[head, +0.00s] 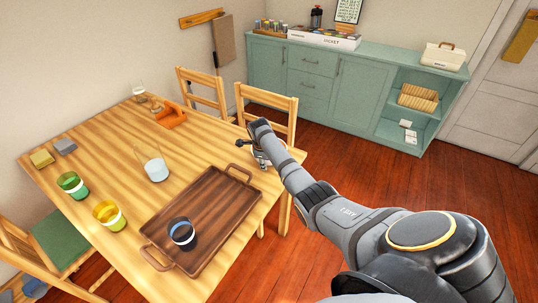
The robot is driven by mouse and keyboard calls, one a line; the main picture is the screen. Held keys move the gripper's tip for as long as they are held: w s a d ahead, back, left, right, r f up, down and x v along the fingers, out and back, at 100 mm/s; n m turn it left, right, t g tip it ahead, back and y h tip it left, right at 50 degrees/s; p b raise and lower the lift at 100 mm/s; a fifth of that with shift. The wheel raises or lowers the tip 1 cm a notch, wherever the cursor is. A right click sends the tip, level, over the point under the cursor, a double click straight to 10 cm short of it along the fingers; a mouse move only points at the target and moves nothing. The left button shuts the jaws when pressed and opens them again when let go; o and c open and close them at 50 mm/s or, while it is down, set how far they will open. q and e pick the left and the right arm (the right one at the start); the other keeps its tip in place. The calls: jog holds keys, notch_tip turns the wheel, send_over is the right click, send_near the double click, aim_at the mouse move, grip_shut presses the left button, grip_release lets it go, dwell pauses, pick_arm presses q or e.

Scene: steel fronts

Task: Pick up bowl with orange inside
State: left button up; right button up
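Several small bowls or cups stand on the wooden table (115,130). One is yellow-orange and white (109,216) near the left edge. A green and white one (72,185) stands behind it. A dark blue one (182,234) sits on the brown tray (205,205). No orange fruit is clearly visible in any of them. My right arm reaches in from the lower right. Its gripper (254,152) is at the table's right edge, beyond the tray and apart from the bowls. Its fingers are too small to read. My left gripper is out of view.
Two small blocks lie at left. Chairs (268,105) surround the table. A green sideboard (345,90) lines the back wall.

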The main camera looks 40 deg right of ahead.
grip_shut()
jog(key=shift+w+r, duration=0.1)
